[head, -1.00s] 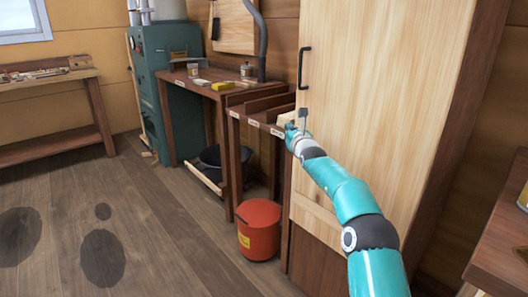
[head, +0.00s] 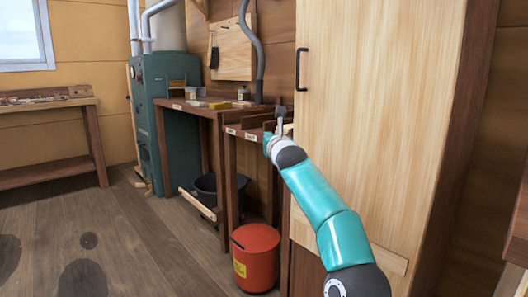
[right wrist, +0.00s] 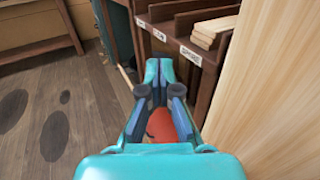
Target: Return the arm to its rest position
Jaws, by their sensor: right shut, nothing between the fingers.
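My right arm reaches forward from the bottom right of the head view, in front of the tall wooden cabinet (head: 390,120). My right gripper (head: 279,118) is at the far end of it, near the slotted rack (head: 238,133). In the right wrist view my right gripper (right wrist: 160,75) points ahead with its fingers shut and nothing between them. The labelled rack (right wrist: 175,35) lies beyond the fingertips. My left gripper is in neither view.
A red bin (head: 255,262) stands on the floor below the arm; the fingers partly hide it in the wrist view (right wrist: 165,125). The cabinet has a black handle (head: 301,68). A workbench (head: 190,105) adjoins a green machine (head: 165,120). The floor at left is clear.

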